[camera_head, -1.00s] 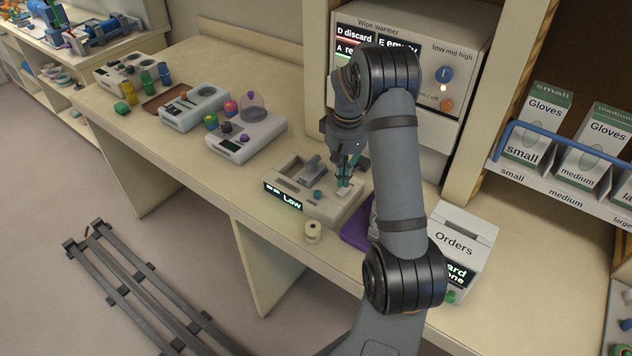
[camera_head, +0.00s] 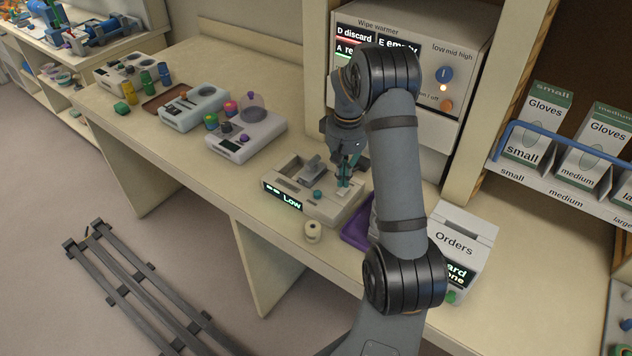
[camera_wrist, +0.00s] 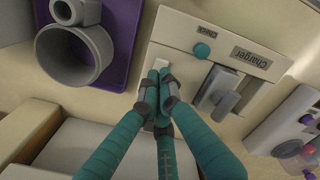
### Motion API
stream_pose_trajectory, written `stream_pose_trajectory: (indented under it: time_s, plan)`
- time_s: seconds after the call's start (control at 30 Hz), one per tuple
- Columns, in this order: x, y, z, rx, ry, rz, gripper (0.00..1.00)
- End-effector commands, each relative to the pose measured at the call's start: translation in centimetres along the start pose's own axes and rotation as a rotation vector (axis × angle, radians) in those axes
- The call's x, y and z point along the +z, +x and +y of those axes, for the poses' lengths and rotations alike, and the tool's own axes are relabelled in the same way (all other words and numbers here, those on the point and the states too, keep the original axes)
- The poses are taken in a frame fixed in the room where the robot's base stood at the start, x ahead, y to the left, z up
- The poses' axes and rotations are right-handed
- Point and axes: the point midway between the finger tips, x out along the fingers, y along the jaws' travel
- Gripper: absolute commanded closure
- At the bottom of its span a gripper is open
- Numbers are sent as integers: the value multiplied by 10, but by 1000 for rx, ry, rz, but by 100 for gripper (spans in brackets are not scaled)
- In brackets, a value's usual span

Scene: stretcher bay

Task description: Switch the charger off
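The charger (camera_head: 318,207) is a pale box on the bench, with a green "Low" on its front display. On its top are a teal check button (camera_wrist: 201,51), a grey lever-like part in a slot (camera_wrist: 222,92) and a "Charger" label (camera_wrist: 251,58). My gripper (camera_wrist: 159,84) has its teal fingers brought together with the tips side by side, and nothing shows between them. In the head view my gripper (camera_head: 346,177) points down over the right part of the charger, by a small pale switch-like piece (camera_head: 343,194). The fingers partly hide this spot in the wrist view; contact cannot be told.
A purple tray (camera_wrist: 122,50) with a grey round cup stands close beside the charger. The Orders box (camera_head: 462,236) is to the right, the wipe warmer (camera_head: 465,60) behind. Other devices stand to the left.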

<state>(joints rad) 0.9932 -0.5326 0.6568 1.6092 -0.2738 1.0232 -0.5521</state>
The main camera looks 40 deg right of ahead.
Motion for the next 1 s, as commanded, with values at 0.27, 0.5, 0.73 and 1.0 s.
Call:
stream_pose_trajectory:
  time_s: [0.27, 0.5, 0.73, 1.0]
  plan:
    - [0, 5, 0, 0, 0, 0, 100]
    - [0, 9, 0, 0, 0, 0, 100]
    - [0, 12, 0, 0, 0, 0, 100]
    - [0, 16, 0, 0, 0, 0, 100]
